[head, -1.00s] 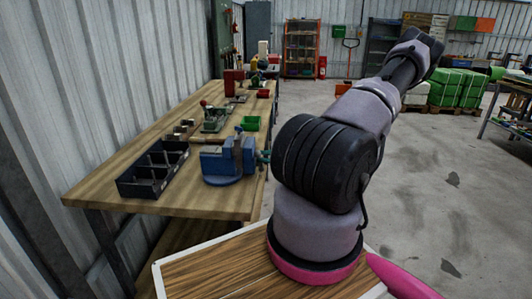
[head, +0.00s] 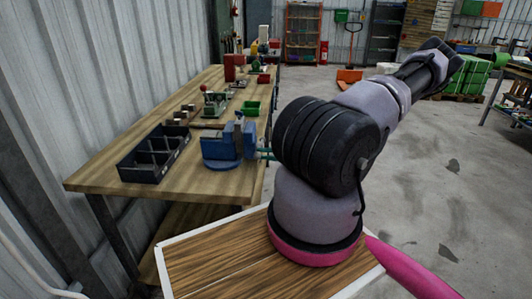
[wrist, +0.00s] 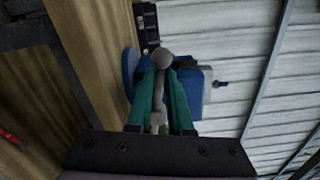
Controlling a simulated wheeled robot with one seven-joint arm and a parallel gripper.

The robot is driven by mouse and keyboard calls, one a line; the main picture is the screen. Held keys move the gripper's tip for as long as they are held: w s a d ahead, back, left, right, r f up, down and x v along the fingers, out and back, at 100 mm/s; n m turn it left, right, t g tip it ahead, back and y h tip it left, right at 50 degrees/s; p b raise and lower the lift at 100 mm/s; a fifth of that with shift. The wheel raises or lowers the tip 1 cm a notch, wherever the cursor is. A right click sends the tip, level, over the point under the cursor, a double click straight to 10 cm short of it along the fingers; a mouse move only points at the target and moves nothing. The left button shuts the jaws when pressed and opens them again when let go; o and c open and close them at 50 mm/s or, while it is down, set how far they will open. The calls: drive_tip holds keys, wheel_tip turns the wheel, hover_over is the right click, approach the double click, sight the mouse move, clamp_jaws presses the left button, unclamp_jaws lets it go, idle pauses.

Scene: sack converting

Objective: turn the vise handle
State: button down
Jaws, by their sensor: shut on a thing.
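The blue vise (head: 218,152) is mounted at the front edge of the wooden workbench in the head view. It also shows in the wrist view, behind my fingers (wrist: 204,88). The vise handle (wrist: 162,60) is a grey bar with a rounded end, seen between my teal fingers. My gripper (wrist: 163,78) is shut on the handle, with the rounded end showing past the fingertips and a lighter part of the bar lower between them. In the head view only a little teal shows beside the vise; my arm hides most of the gripper.
On the workbench (head: 100,178) stand a black divided tray (head: 152,157), a green bin (head: 251,107) and several tools farther back. A corrugated wall runs along the left. Open concrete floor (head: 420,190) lies to the right of my arm.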

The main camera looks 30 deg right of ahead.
idle(0.4)
drive_tip(key=c, duration=0.8)
unclamp_jaws()
drive_tip(key=shift+w+a, duration=0.1)
drive_tip(key=v, duration=1.1)
drive_tip(key=shift+a, duration=0.1)
